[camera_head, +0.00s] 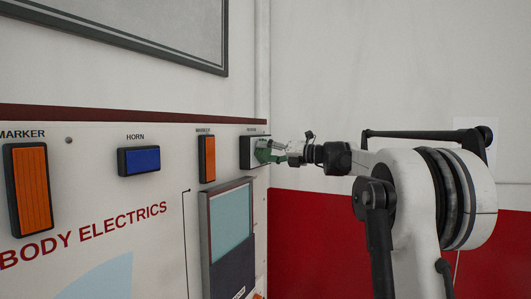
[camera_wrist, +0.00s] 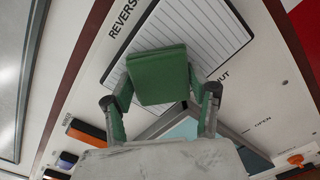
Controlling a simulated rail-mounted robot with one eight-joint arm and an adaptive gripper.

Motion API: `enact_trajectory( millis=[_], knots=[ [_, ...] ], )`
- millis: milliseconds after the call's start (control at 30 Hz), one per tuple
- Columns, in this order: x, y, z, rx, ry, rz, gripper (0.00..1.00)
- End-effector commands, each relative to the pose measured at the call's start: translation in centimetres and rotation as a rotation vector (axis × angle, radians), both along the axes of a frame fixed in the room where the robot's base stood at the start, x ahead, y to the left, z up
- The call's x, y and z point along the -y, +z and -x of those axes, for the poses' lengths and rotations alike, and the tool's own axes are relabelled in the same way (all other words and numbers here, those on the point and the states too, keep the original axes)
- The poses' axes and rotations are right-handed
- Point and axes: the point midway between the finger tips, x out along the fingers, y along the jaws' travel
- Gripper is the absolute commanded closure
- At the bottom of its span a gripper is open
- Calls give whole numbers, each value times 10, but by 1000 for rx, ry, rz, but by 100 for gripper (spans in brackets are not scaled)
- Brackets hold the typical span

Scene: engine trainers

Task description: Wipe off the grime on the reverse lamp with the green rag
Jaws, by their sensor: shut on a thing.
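The reverse lamp (camera_wrist: 192,35) is a white ribbed lens in a black frame, under the label REVERSE in the wrist view. In the head view the lamp (camera_head: 246,152) is at the upper right end of the panel, partly hidden by my gripper. The green rag (camera_wrist: 158,75) is a folded block between my fingers and covers the lower part of the lamp in the wrist view. My gripper (camera_wrist: 160,98) is shut on the rag. In the head view my gripper (camera_head: 272,151) is at the lamp's right side; whether the rag touches the lens I cannot tell. I cannot make out grime.
The panel carries an orange marker lamp (camera_head: 28,188), a blue horn block (camera_head: 139,160) and a second orange marker (camera_head: 207,158). A box with a teal face (camera_head: 231,222) stands out below the lamp. A red and white wall (camera_head: 310,230) is to the right.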

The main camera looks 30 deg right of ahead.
Motion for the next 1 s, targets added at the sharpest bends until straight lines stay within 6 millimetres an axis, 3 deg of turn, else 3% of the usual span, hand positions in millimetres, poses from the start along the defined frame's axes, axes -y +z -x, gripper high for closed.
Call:
enact_trajectory(
  millis=[633, 1000],
  knots=[
    [-35, 0, 21, 0, 4, 0, 67],
    [-36, 0, 22, 0, 4, 0, 67]
  ],
)
